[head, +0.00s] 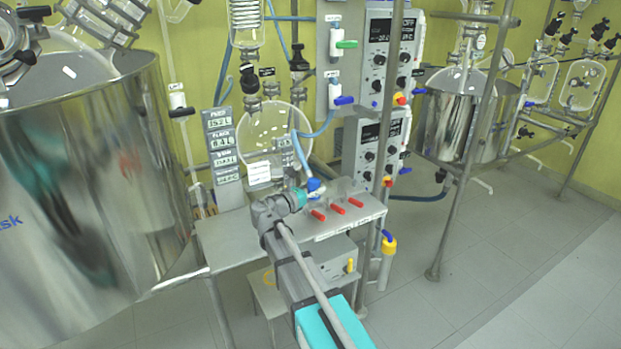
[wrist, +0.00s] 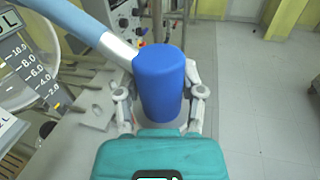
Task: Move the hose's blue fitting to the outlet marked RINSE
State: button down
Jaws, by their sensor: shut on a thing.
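The hose's blue fitting (head: 314,185) is a short blue cylinder, which fills the middle of the wrist view (wrist: 160,85). My gripper (head: 305,193) is shut on it, with a finger on either side in the wrist view (wrist: 161,103). The fitting is held above the small grey bench, roughly upright in the wrist view. The light blue hose (head: 303,152) runs up and left from it, with a pale metal end (wrist: 118,48). Several red-handled outlets (head: 338,209) stand in a row on the bench, right of my gripper. I cannot read the word RINSE on any of them.
The grey bench (head: 232,240) lies under my arm. A large steel vessel (head: 95,190) stands close on the left. A round glass flask (head: 275,130) and control boxes (head: 380,150) are behind. A metal post (head: 465,190) stands right, with open floor (head: 510,250) beyond.

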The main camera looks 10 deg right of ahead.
jog(key=w, duration=0.4)
jog(key=shift+a+r, duration=0.1)
jog(key=shift+r, duration=0.1)
jog(key=shift+r+p, duration=0.35)
jog(key=shift+p, duration=0.1)
jog(key=shift+r+p, duration=1.5)
jog(key=shift+r, duration=0.1)
